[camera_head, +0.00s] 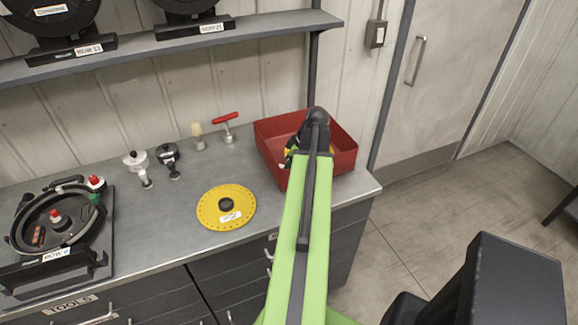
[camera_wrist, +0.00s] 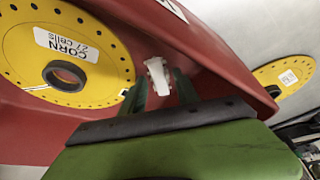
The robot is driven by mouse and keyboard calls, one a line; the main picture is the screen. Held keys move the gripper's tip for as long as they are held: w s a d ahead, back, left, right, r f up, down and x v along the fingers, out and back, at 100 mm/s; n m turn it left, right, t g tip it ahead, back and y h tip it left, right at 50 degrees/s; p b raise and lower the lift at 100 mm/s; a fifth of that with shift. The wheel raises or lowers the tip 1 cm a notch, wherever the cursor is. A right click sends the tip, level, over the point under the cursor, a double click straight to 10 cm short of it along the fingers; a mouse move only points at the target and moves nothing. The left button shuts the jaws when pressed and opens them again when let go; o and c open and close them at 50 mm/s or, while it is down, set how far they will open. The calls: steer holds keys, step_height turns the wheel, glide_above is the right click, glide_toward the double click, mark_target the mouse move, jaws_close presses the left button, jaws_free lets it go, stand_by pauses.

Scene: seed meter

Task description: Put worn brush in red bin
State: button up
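The red bin (camera_head: 345,160) stands at the right end of the bench, and its red wall (camera_wrist: 225,55) fills much of the wrist view. My gripper (camera_wrist: 161,85) is over or inside the bin; in the head view my arm hides its fingers. A small white piece with a toothed edge (camera_wrist: 157,76), perhaps the worn brush, shows between and just beyond the dark green fingertips. The fingers look apart, with small gaps beside the piece. I cannot tell whether it rests on the bin.
A yellow corn plate (camera_wrist: 75,52) lies in the bin. Another yellow plate (camera_head: 226,207) lies flat on the bench. A seed meter (camera_head: 58,220) stands at left. Small knobbed tools (camera_head: 168,155) and a red T-handle tool (camera_head: 226,124) stand behind. Bare bench surrounds the plate.

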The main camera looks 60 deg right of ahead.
steer(key=shift+r+p, duration=0.5)
steer(key=p+v, duration=1)
steer(key=v, duration=0.1)
steer(key=shift+s, duration=0.25)
steer(key=shift+d+r, duration=0.1)
